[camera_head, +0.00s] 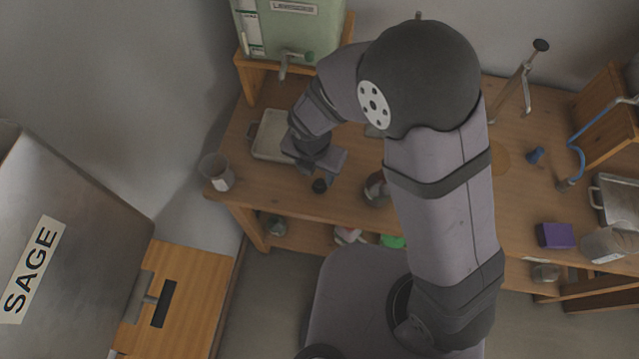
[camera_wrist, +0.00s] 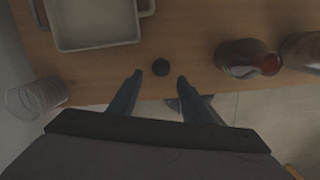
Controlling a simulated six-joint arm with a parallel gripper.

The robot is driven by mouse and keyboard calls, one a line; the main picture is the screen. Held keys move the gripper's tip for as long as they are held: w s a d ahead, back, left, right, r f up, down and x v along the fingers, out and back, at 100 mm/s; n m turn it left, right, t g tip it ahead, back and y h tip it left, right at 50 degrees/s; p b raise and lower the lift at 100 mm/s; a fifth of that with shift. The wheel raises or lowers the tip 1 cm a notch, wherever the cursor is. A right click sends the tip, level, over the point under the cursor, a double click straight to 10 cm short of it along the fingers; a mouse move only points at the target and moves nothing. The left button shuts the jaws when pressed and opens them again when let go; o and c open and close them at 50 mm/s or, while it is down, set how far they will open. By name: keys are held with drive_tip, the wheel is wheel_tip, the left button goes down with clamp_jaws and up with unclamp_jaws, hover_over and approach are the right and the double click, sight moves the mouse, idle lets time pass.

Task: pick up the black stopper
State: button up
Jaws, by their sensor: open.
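The black stopper (camera_head: 319,186) is a small dark round piece on the wooden table near its front edge. In the wrist view the stopper (camera_wrist: 160,67) lies just ahead of the fingertips, between their lines and apart from both. My gripper (camera_wrist: 160,76) is open and empty, its two fingers spread on either side of the stopper's line. In the head view my gripper (camera_head: 316,163) is above the table just behind the stopper. My arm hides part of the table's middle.
A pale tray (camera_head: 258,148) lies left of the stopper, with a clear glass (camera_head: 217,172) at the table's left end. A bottle with dark red contents (camera_wrist: 243,58) lies or stands to the right; I cannot tell which. A green container (camera_head: 290,30) stands behind on a wooden stand.

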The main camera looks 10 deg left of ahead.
sight(319, 182)
drive_tip(key=shift+f+n, duration=0.1)
drive_tip(key=shift+n, duration=0.2)
drive_tip(key=shift+w+d+f+p, duration=0.1)
drive_tip(key=shift+f+p, duration=0.1)
drive_tip(key=shift+f, duration=0.65)
drive_tip(key=shift+w+d+f+p, duration=0.1)
drive_tip(key=shift+f+p, duration=0.05)
drive_tip(key=shift+f, duration=0.7)
drive_tip(key=shift+w+f, duration=0.15)
drive_tip(key=shift+f, duration=0.8)
drive_tip(key=shift+w+f, duration=0.1)
drive_tip(key=shift+f, duration=0.8)
drive_tip(key=shift+c, duration=0.5)
drive_tip(key=c, duration=0.8)
